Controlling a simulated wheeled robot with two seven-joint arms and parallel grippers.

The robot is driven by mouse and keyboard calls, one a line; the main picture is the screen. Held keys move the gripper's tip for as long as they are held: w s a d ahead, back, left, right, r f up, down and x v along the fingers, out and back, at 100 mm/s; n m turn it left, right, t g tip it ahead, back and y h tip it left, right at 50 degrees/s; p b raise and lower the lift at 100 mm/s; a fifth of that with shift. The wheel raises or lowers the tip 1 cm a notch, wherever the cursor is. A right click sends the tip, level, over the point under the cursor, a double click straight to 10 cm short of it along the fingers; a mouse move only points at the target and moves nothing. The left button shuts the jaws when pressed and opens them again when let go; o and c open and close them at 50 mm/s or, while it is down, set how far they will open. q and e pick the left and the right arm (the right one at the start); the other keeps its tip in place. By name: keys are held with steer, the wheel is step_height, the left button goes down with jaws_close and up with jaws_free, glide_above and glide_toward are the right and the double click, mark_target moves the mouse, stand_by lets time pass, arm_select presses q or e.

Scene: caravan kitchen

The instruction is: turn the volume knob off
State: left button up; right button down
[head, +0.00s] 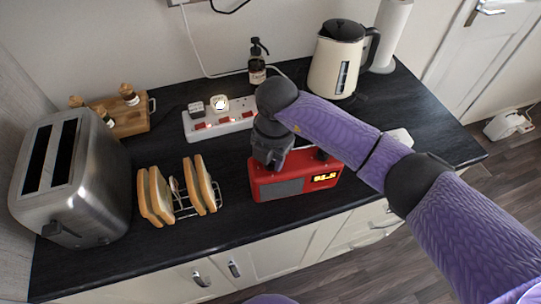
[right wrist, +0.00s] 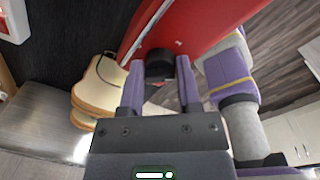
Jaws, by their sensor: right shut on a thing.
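The red radio (head: 262,188) stands on the dark worktop, with a grey speaker grille and a lit amber display on its front. My right gripper (head: 272,160) reaches down over the left part of its top. In the right wrist view, my right gripper (right wrist: 160,88) has its two purple fingers on either side of a black knob (right wrist: 160,66) on the red casing and is shut on it. The gripper hides this knob in the head view. Another dark knob (head: 322,155) shows at the right of the radio's top. My left gripper is not in view.
A toast rack (head: 184,212) with bread slices and a steel toaster (head: 92,180) stand left of the radio. A white power strip (head: 232,121) lies behind it. A cream kettle (head: 335,65) and a dark pump bottle (head: 257,70) stand further back.

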steer(key=shift+f+n, duration=0.1)
steer(key=shift+n, duration=0.7)
steer(key=n+b, duration=0.1)
steer(key=n, duration=0.1)
steer(key=shift+n, duration=0.4)
steer(key=n+b, duration=0.2)
steer(key=n, duration=0.2)
steer(key=shift+n+g+b, duration=0.3)
steer(key=n+b, duration=0.2)
steer(key=n, duration=0.1)
steer(key=shift+w+f+n, duration=0.1)
steer(key=shift+n, duration=0.2)
steer(key=n+b, duration=0.3)
steer(key=n, duration=0.1)
steer(key=shift+n, duration=0.3)
steer(key=n+b, duration=0.2)
steer(key=n, duration=0.2)
steer(key=shift+g, duration=0.3)
steer(key=shift+a+n+h+b, duration=0.1)
steer(key=shift+n+h+b, duration=0.2)
steer(key=shift+n+b, duration=1)
steer(key=shift+n+p, duration=0.3)
steer(key=shift+n, duration=0.3)
